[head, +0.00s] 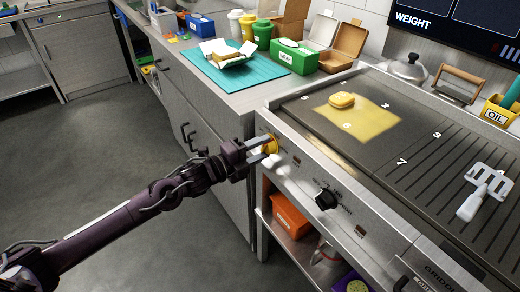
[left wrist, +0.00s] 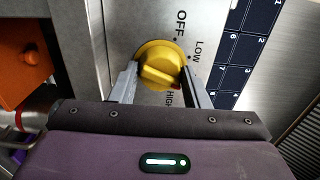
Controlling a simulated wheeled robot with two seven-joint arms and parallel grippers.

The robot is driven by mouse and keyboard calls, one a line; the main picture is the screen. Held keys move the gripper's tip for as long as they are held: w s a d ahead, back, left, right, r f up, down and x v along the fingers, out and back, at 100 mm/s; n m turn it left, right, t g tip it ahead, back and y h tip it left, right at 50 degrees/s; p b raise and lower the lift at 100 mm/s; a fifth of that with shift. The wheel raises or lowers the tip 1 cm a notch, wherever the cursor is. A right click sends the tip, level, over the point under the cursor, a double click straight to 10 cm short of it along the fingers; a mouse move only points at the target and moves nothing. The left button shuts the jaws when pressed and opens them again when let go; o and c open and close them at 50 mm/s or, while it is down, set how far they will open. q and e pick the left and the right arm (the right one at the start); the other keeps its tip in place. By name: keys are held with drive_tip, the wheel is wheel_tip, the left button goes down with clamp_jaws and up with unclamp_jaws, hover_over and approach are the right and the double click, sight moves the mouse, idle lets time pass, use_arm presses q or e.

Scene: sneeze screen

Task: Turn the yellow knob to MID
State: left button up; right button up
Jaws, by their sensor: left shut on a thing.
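The yellow knob (head: 272,145) is on the left end of the griddle's front panel. In the left wrist view the knob (left wrist: 160,62) has a raised grip bar and a small red mark at its lower right edge, close to the HIGH label. OFF and LOW labels show above and to the right of it. No MID label is visible; the right-hand finger covers part of the panel between LOW and HIGH. My left gripper (head: 262,150) is shut on the knob, one finger on each side. My right gripper is not in view.
A black knob (head: 326,199) sits farther right on the same panel. The griddle top (head: 300,106) holds a yellow patty-like piece (head: 341,100) and a spatula (head: 484,188). An orange bin (head: 291,216) stands on the shelf below. The floor (head: 90,150) at left is clear.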

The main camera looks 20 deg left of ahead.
use_arm(q)
drive_tip(key=shift+f, duration=0.1)
drive_tip(key=o, duration=1)
drive_tip(key=shift+v, duration=3.95)
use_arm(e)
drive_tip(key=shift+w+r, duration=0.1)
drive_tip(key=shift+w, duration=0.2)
